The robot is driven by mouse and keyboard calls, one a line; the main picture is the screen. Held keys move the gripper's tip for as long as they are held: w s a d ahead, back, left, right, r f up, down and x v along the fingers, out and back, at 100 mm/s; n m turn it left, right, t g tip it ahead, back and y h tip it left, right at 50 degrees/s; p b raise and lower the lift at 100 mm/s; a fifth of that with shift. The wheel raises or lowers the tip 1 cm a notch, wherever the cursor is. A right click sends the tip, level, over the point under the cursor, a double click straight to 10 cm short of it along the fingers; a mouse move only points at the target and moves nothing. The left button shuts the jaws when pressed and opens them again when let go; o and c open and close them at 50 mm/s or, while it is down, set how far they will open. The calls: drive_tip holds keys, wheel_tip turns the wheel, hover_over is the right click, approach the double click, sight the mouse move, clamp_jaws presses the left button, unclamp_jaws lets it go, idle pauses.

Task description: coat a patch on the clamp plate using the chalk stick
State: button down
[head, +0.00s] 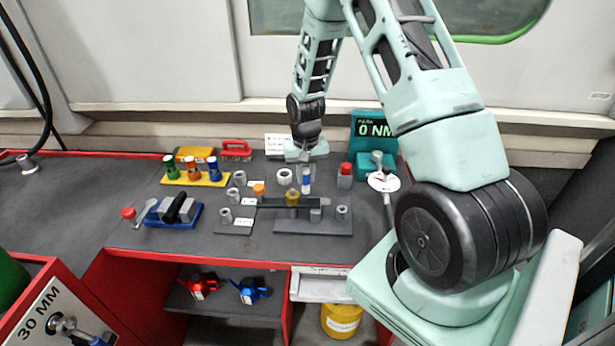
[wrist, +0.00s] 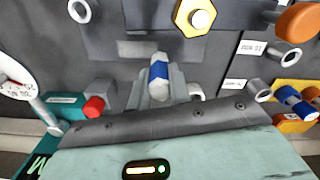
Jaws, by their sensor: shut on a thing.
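The chalk stick, white with a blue band (head: 306,181), is upright in my gripper (head: 306,166), which is shut on it. In the wrist view the stick (wrist: 159,70) points out between the grey fingers (wrist: 158,92). What I take to be the clamp plate (head: 290,227) is the dark grey plate at the bench front, under a black bar with a yellow nut. The gripper and stick are over the bench just behind that bar. A paler rectangle (wrist: 137,48) shows beyond the stick tip in the wrist view. I cannot tell whether the tip touches anything.
A black bar (head: 270,203) with a yellow hex nut (head: 292,198) crosses the plate. A red-capped container (head: 345,176) and teal torque display (head: 374,135) stand to the right. Several metal rings and a yellow holder (head: 190,180) with coloured pieces stand left.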

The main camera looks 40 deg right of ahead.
drive_tip(key=shift+r+p, duration=1.55)
drive_tip(key=shift+r, duration=0.85)
drive_tip(key=shift+r+p, duration=0.25)
drive_tip(key=shift+p, duration=1.6)
